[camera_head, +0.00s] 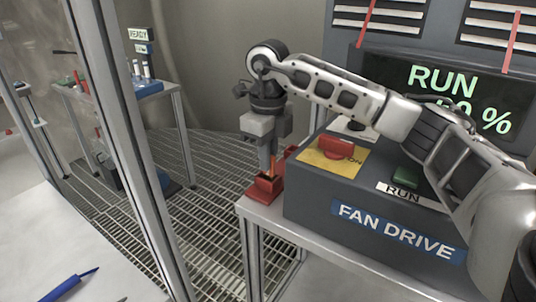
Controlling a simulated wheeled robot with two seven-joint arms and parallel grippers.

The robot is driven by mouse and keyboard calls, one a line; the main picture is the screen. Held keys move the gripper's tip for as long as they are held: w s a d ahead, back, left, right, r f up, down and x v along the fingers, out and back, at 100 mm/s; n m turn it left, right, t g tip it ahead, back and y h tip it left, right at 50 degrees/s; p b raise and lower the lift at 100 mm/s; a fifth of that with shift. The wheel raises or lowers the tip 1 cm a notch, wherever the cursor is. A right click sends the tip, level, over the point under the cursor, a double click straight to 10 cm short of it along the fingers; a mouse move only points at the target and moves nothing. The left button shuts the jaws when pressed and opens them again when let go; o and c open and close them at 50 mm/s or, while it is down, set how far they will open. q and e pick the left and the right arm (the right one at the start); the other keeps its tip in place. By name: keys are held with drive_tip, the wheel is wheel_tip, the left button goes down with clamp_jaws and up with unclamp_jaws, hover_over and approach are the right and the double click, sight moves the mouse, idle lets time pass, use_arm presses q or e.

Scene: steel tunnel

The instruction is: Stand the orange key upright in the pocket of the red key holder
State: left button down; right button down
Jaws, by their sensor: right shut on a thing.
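My right gripper (268,158) points straight down at the left end of the fan drive bench and is shut on the orange key (273,167). Only a thin upright orange strip of the key shows, next to the fingers. The red key holder (263,188) sits on the bench corner directly below. The key's lower end meets the holder in the picture; I cannot tell whether it is inside the pocket. The fingers hide most of the key. My left gripper is out of view.
The grey FAN DRIVE box (392,233), with a red switch handle (341,148) and green button (408,177), stands right of the holder. A metal post (122,130) rises at left. A blue pen (68,285) lies on the white table in front.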

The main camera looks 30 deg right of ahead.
drive_tip(key=shift+f, duration=0.1)
drive_tip(key=c, duration=1.5)
unclamp_jaws()
wheel_tip(320, 180, up, 12)
drive_tip(key=p, duration=0.1)
